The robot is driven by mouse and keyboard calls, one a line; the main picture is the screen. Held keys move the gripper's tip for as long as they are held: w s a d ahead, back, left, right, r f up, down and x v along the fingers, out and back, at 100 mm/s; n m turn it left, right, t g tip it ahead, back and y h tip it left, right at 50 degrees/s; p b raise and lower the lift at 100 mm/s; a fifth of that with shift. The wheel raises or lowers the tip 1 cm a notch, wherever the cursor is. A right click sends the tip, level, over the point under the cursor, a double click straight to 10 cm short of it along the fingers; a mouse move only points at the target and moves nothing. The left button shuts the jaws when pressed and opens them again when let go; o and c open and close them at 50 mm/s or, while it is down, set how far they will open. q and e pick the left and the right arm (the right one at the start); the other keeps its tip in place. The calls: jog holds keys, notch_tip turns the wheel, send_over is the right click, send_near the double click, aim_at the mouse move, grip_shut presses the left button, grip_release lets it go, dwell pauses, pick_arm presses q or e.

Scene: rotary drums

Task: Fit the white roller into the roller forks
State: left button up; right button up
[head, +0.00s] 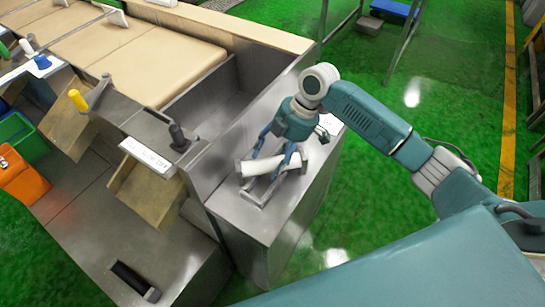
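The white roller (259,166) is a short pale cylinder at the top of the grey steel cabinet. My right gripper (268,163), with blue fingers, comes down over it from above. One finger is at the roller's far side and the other crosses its near side, so the gripper looks shut on it. The grey metal roller forks (256,196) stand on the cabinet top just under and in front of the roller. The roller lies across them at an angle; whether its ends sit in the forks is too small to tell. My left gripper is not in view.
The cabinet top (237,212) is bare around the forks. A tan conveyor belt (150,65) lies behind to the left. Orange (22,181) and green bins are at far left.

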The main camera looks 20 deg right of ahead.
jog(key=shift+d+r, duration=0.2)
jog(key=shift+r, duration=0.25)
jog(key=b+v, duration=0.1)
jog(key=v, duration=1)
jog(key=shift+b, duration=0.4)
